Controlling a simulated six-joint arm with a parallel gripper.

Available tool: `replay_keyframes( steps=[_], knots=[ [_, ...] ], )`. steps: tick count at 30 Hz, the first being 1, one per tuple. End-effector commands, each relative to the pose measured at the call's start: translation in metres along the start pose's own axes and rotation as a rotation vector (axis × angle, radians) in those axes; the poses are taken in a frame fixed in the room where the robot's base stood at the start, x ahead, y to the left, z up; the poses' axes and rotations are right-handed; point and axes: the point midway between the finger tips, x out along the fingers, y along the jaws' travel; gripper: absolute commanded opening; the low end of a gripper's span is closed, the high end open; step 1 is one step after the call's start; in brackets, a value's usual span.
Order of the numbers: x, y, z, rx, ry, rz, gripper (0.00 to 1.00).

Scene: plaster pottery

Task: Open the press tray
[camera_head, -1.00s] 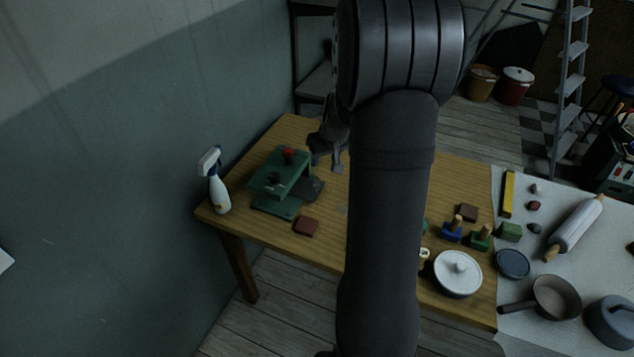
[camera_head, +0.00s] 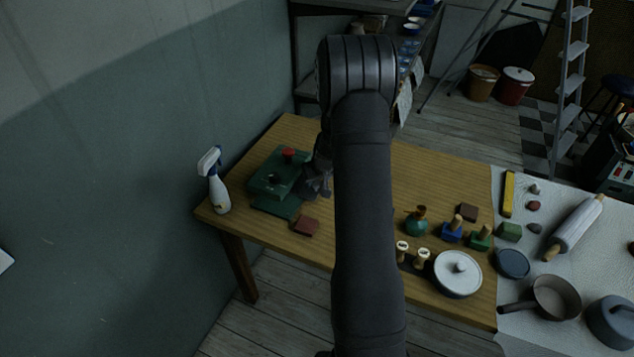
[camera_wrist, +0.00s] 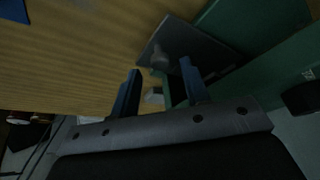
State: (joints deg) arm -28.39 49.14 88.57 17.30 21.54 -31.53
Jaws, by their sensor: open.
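The green press (camera_head: 268,180) with a red knob (camera_head: 288,154) on top stands at the left end of the wooden table. Its dark tray (camera_wrist: 205,45) sticks out from the green frame in the wrist view, with a small knob-like handle (camera_wrist: 161,57) at its near edge. My gripper (camera_head: 316,193) is low beside the press's right side and hides most of the tray in the head view. In the wrist view my gripper (camera_wrist: 160,68) is open, its two fingers on either side of the handle's line. I cannot tell whether they touch it.
A spray bottle (camera_head: 217,188) stands left of the press, and a reddish-brown block (camera_head: 306,226) lies in front of it. The table's middle is mostly clear.

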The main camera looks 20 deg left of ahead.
Motion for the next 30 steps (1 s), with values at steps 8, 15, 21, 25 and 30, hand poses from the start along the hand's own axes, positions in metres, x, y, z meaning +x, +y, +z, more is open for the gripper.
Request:
replay_keyframes(
  steps=[8, 15, 21, 25, 30],
  knots=[
    [0.017, 0.0, 0.0, 0.0, 0.0, 0.0, 0.42],
    [0.018, 0.0, 0.0, 0.0, 0.0, 0.0, 0.42],
    [0.017, 0.0, 0.0, 0.0, 0.0, 0.0, 0.07],
    [0.017, 0.0, 0.0, 0.0, 0.0, 0.0, 0.0],
    [0.015, 0.007, 0.006, 0.002, 0.0, 0.0, 0.0]
  ],
)
